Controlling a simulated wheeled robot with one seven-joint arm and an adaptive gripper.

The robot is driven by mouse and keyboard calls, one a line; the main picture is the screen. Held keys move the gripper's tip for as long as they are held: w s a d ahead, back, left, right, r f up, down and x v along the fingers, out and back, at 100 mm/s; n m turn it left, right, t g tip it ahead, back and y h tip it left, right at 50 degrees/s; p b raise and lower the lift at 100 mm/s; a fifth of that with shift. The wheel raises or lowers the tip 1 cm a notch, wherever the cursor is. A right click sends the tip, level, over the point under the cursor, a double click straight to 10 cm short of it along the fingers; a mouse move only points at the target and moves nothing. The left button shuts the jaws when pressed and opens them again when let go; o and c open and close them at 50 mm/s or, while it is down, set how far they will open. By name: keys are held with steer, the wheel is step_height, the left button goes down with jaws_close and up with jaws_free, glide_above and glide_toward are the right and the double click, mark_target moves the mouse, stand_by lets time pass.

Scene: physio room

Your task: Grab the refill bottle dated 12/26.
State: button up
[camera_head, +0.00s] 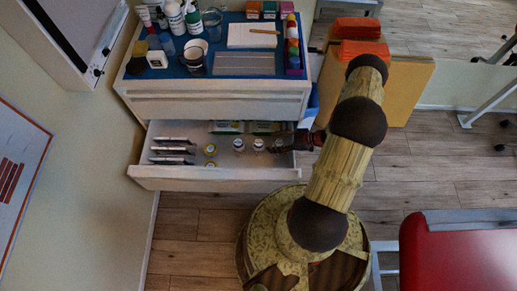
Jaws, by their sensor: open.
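The drawer (215,184) of the white cabinet stands open. In it are small bottles with pale or yellowish tops: one on the right (258,145), one left of it (238,145), and two further left, a rear one (210,150) and a front one (210,163). Their labels are too small to read, so I cannot tell which is dated 12/26. My gripper (275,146) is open over the drawer's right part, reaching in from the right. Its tips are close to the right bottle; I cannot tell whether they touch it.
Several dark-edged packs (172,150) lie in the drawer's left part, and flat packets (227,127) at its back. The cabinet top (222,47) above is crowded with bottles, cups and a notepad. A red padded bench (462,255) stands at the lower right.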

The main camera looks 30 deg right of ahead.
mark_target(261, 143)
steer(key=b+x, duration=0.2)
steer(key=x, duration=0.4)
steer(key=shift+a+r+b, duration=0.1)
steer(key=shift+a+b, duration=0.1)
steer(key=shift+b, duration=0.2)
steer(key=shift+c, duration=1)
jaws_close()
